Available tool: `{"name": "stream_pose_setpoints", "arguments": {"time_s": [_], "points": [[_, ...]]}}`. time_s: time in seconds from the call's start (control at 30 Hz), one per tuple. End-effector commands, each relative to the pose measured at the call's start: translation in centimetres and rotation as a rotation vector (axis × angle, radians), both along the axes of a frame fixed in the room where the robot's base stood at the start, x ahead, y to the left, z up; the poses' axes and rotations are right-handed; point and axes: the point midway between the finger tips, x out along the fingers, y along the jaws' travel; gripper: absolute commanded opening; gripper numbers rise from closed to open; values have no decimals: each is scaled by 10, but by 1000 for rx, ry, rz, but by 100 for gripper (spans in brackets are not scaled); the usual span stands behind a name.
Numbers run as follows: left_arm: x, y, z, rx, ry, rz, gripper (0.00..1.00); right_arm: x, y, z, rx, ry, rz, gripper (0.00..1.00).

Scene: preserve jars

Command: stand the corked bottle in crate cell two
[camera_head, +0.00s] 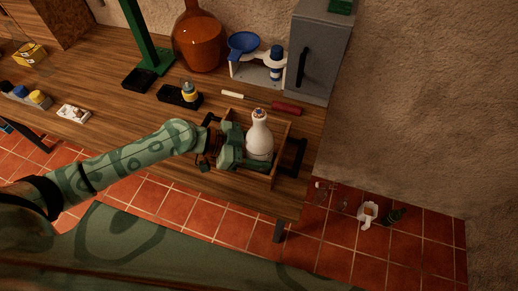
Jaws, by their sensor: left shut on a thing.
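The pale, round-bodied bottle (260,143) with a narrow neck and a small brownish stopper stands upright, or nearly so, within the outline of the wooden crate (283,150) near the table's front right. My left gripper (240,148) reaches in from the left and is shut on the bottle's left side. The bottle's lower part is hidden by the gripper and crate, so I cannot tell whether it touches the crate floor. The crate's cell dividers and cell numbers cannot be made out. My right gripper is not in view.
A brown jug (198,45), a white rack (258,73) and a grey cabinet (315,60) stand at the back. The table ends just right of the crate.

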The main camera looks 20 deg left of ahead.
Motion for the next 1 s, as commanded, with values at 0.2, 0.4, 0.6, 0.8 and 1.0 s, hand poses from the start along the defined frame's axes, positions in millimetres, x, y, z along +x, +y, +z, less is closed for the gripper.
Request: {"name": "stream_pose_setpoints", "arguments": {"time_s": [0.2,0.4,0.6,0.8,1.0], "points": [[1,0,-1,-4,-2,1,5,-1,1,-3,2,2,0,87],[0,0,-1,0,0,0,82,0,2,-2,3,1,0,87],[0,0,0,0,0,0,82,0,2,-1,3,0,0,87],[-8,21,9,4,0,0,82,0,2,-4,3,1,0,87],[-26,62,29,5,4,1,82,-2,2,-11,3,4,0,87]]}}
